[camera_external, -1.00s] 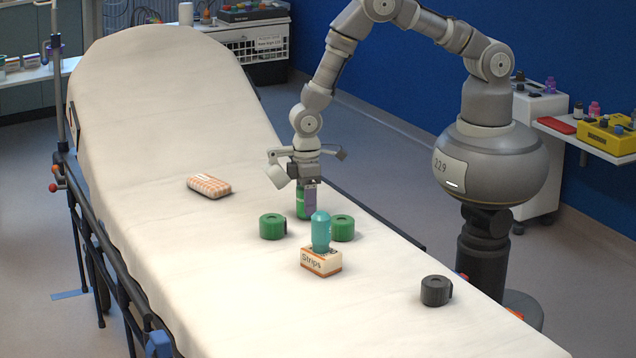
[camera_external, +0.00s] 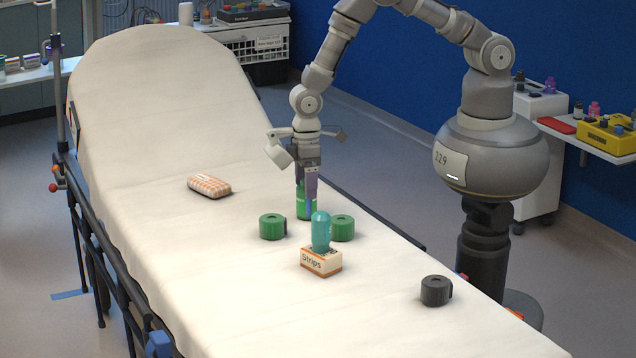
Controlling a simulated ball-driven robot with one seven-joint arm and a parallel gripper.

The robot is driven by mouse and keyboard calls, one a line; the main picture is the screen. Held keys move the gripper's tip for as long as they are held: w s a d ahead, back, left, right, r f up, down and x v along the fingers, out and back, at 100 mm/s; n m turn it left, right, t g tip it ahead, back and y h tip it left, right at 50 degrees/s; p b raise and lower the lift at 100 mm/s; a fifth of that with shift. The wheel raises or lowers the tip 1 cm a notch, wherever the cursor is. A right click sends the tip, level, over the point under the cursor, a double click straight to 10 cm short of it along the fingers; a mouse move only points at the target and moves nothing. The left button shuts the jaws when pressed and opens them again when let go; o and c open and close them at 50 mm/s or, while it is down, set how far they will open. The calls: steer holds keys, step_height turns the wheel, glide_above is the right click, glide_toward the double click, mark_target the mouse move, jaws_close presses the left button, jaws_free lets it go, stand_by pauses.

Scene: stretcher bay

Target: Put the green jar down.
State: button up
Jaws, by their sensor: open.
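The green jar (camera_external: 304,207) stands upright on the white stretcher sheet, behind the two green tape rolls. My gripper (camera_external: 307,183) is directly above it, pointing down, with its fingers open and their tips at the top of the jar. The fingers hide part of the jar's upper end. From this view I cannot tell whether a fingertip still touches it.
A green roll (camera_external: 272,227) and another green roll (camera_external: 342,228) lie close in front. A teal bottle (camera_external: 321,232) stands on a Strips box (camera_external: 321,262). A black roll (camera_external: 436,291) lies front right, a checked pack (camera_external: 209,186) left. The sheet (camera_external: 180,120) is clear toward the backrest.

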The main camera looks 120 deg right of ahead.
step_height(320, 180, up, 8)
steer(key=shift+f+p, duration=0.2)
steer(key=shift+p, duration=0.9)
steer(key=w+a+r+t, duration=0.1)
steer(key=w+r+t, duration=0.15)
steer(key=r, duration=0.85)
steer(key=w+a+r+n+t, duration=0.15)
steer(key=w+r, duration=0.25)
steer(key=r, duration=0.7)
steer(key=w+a+r+m+t, duration=0.1)
steer(key=w+r+t, duration=0.2)
steer(key=r, duration=0.8)
steer(key=s+a+r+t, duration=0.2)
steer(key=s+r, duration=0.4)
steer(key=r, duration=0.7)
steer(key=s+a+r+n+t, duration=0.1)
steer(key=s+r, duration=0.5)
steer(key=r, duration=0.7)
steer(key=s+a+r+t, duration=0.3)
steer(key=s+r+t, duration=0.2)
steer(key=r, duration=0.8)
steer(key=shift+s+n, duration=0.35)
steer(key=shift+s, duration=0.05)
steer(key=shift+r, duration=0.1)
